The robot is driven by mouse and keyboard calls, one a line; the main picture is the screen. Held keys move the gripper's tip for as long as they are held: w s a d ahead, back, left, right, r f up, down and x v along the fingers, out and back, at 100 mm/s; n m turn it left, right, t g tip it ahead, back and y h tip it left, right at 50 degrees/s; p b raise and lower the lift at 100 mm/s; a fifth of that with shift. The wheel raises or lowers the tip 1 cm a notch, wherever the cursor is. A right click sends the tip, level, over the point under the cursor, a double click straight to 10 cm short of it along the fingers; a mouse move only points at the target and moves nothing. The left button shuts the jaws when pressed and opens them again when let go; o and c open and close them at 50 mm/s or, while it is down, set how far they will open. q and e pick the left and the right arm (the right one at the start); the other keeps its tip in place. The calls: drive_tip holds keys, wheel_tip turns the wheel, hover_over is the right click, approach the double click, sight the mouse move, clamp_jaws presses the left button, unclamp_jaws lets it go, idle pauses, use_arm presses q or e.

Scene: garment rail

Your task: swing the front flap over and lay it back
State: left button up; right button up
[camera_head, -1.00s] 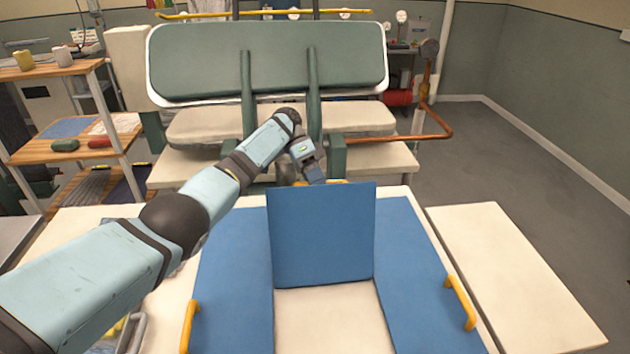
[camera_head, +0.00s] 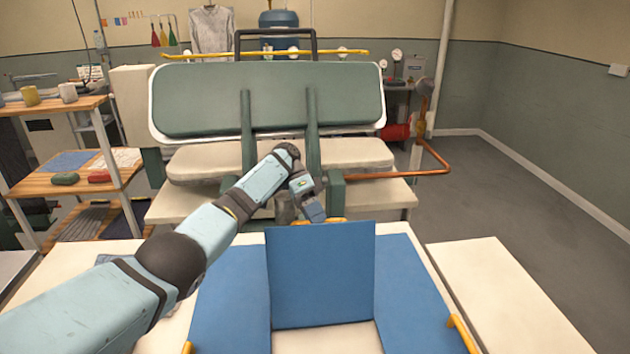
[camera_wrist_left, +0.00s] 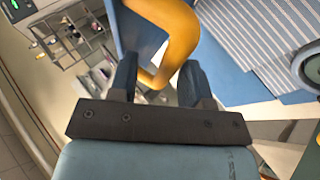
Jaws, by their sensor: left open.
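The blue front flap (camera_head: 320,274) stands raised at the middle of the folding board, between the left blue panel (camera_head: 232,300) and the right blue panel (camera_head: 408,285). A yellow handle (camera_head: 333,220) sits at its top edge, mostly hidden behind it. My left gripper (camera_head: 318,214) is at this handle, reaching from the far side. In the left wrist view its two fingers (camera_wrist_left: 157,85) are open, with the yellow handle (camera_wrist_left: 178,35) passing between them. I cannot tell whether they touch it. Striped cloth (camera_wrist_left: 250,35) lies beyond the handle there. My right gripper is not in view.
A green press (camera_head: 270,100) with pale padded boards stands behind the table. A copper pipe (camera_head: 400,174) juts out at its right. A wooden shelf (camera_head: 60,105) is at the left. Yellow handles sit on the side panels. The floor at right is clear.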

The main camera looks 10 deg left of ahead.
use_arm(q)
wheel_tip(320, 180, up, 9)
drive_tip(key=p, duration=0.2)
drive_tip(key=shift+a+f+p, duration=0.1)
drive_tip(key=shift+f+p, duration=0.05)
drive_tip(key=shift+p, duration=0.2)
wheel_tip(320, 180, up, 10)
drive_tip(key=shift+p, duration=0.4)
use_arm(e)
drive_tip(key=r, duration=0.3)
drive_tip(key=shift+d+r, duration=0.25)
use_arm(q)
drive_tip(key=shift+f, duration=0.1)
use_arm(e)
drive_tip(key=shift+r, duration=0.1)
